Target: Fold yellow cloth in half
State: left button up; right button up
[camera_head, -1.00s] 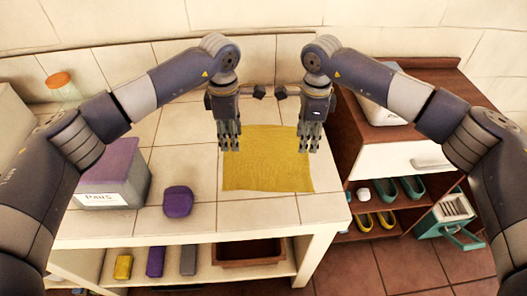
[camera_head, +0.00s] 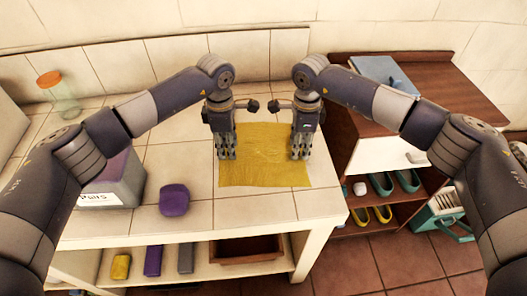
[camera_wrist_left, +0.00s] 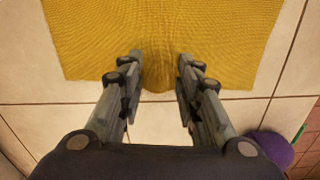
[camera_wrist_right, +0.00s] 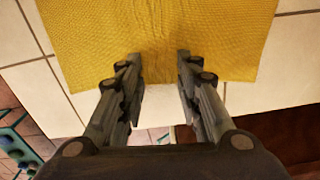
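The yellow cloth (camera_head: 262,165) lies spread flat on the tiled counter. My left gripper (camera_head: 226,152) points down over the cloth's left side, and my right gripper (camera_head: 301,152) points down over its right side. In the left wrist view, the fingers (camera_wrist_left: 157,62) are apart with the cloth (camera_wrist_left: 160,25) between and beyond them; its edge bulges a little there. In the right wrist view, the fingers (camera_wrist_right: 158,62) are also apart over the cloth (camera_wrist_right: 160,25) near its edge. Whether the fingertips touch the cloth is unclear.
A purple sponge-like object (camera_head: 174,200) sits on the counter left of the cloth. A labelled box (camera_head: 115,185) and a glass jar (camera_head: 62,98) stand further left. Sponges (camera_head: 153,262) and a brown tray (camera_head: 246,251) are on the shelf below. A wooden cabinet (camera_head: 345,125) stands right.

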pick_arm(q)
jog(key=shift+f, duration=0.15)
grip_shut()
pick_arm(e)
jog(key=shift+f, duration=0.2)
grip_shut()
jog(key=shift+r, duration=0.15)
dwell(0.5)
